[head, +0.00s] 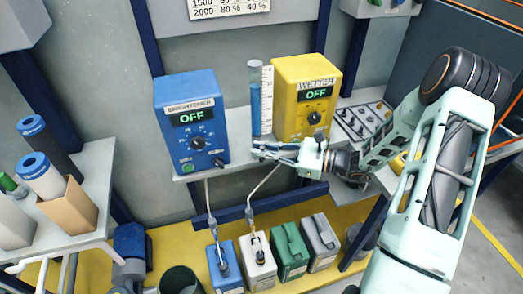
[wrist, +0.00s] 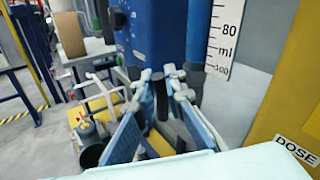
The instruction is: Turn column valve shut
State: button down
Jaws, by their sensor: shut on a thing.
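The calibration column (head: 255,97) is a clear upright tube holding blue liquid, between the blue and yellow pump boxes. Its white scale shows in the wrist view (wrist: 224,38). My gripper (head: 257,149) is at the column's foot, reaching in from the right. In the wrist view my gripper (wrist: 162,76) has its fingertips close together around a small dark handle (wrist: 161,102), which appears to be the column valve. The valve body is mostly hidden by the fingers, and its exact angle is hard to tell.
The blue BRIGHTENER box (head: 190,122) and yellow WETTER box (head: 303,98) both read OFF and stand close on either side. Several canisters stand on the yellow floor tray (head: 165,240) below, with hoses rising. A side table (head: 85,215) with bottles is at left.

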jog(key=shift+w+r, duration=0.1)
jog(key=c, duration=2)
grip_release()
jog(key=shift+d, duration=0.1)
jog(key=shift+v, duration=3.95)
